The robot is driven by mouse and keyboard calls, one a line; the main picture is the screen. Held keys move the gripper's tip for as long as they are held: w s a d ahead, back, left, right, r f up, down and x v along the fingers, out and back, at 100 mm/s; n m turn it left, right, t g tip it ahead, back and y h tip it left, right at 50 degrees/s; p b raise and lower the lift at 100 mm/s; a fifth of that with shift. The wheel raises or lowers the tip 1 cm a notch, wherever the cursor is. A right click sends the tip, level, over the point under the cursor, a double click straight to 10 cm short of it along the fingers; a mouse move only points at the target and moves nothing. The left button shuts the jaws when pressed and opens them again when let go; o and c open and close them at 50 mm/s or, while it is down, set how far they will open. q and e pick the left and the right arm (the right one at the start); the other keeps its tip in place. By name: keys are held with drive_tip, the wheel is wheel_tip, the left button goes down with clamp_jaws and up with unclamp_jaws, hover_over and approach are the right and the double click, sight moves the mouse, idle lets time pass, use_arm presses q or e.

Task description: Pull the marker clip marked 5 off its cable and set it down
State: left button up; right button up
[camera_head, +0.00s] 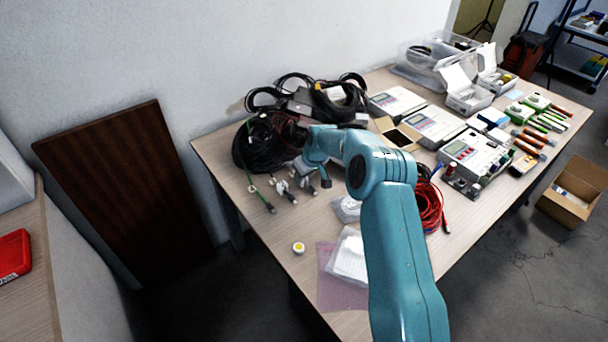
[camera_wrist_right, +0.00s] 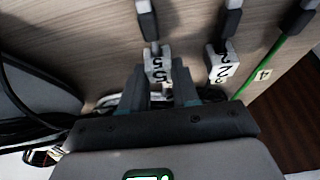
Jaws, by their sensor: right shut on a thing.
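The marker clip marked 5 (camera_wrist_right: 157,66) is a white block with black digits, in the right wrist view. It sits on a cable just behind a grey and black plug (camera_wrist_right: 148,22). My right gripper (camera_wrist_right: 170,88) is shut on this clip, with its fingers at the clip's sides. The clip still appears lined up with its cable. A white clip marked 2 (camera_wrist_right: 221,64) is on the neighbouring cable, and a clip marked 4 (camera_wrist_right: 262,75) is on a green cable. In the head view my right arm partly covers this spot. My left gripper is not in view.
A black cable coil (camera_head: 258,150) lies behind the cable ends. A yellow and white round item (camera_head: 298,248) and a pink sheet with a bag (camera_head: 340,295) lie nearer the front. Red cable (camera_head: 431,207) and devices (camera_head: 472,155) fill the right. The table's front left is mostly bare.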

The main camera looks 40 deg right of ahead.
drive_tip(key=shift+r, duration=0.15)
clamp_jaws()
drive_tip(key=shift+r, duration=0.1)
drive_tip(key=shift+r, duration=0.3)
drive_tip(key=shift+r+p, duration=1.1)
drive_tip(key=shift+r, duration=0.85)
